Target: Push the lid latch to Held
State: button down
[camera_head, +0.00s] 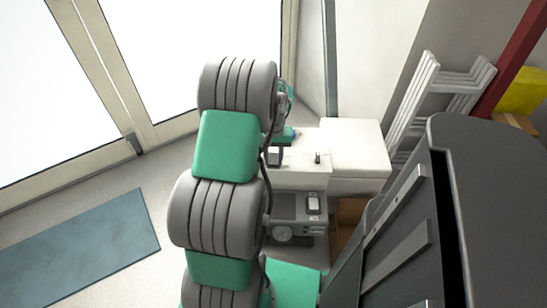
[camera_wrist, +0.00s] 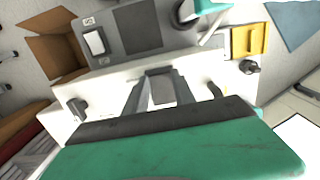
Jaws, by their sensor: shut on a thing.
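The white compressor housing (camera_head: 302,176) stands beyond my arm in the head view. In the wrist view its white front (camera_wrist: 118,82) fills the middle. My gripper (camera_wrist: 159,80) is at this front, its two dark fingers shut on a small grey piece (camera_wrist: 158,71) at their tips. This piece may be the lid latch, but its Held mark and setting cannot be read. In the head view my gripper (camera_head: 274,156) shows small beside my arm. A small dark lever (camera_head: 317,158) stands to its right; it also shows in the wrist view (camera_wrist: 77,108).
A white box (camera_head: 355,145) is at right, with a ladder (camera_head: 420,95) behind. A cardboard box (camera_wrist: 52,45) and a yellow part (camera_wrist: 248,40) show in the wrist view.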

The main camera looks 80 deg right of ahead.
aim_at(274, 156)
jog(key=shift+w+d+r+y+p, duration=0.1)
jog(key=shift+d+y+p, duration=0.15)
jog(key=shift+y, duration=0.35)
jog(key=shift+d+r+y+p, duration=0.1)
jog(key=shift+y+p, duration=0.25)
jog(key=shift+y, duration=0.25)
jog(key=c, duration=1)
grip_release()
jog(key=shift+c, duration=0.2)
jog(key=p+v, duration=0.1)
jog(key=v, duration=0.6)
jog(key=shift+r, duration=0.3)
jog(key=shift+w, duration=0.15)
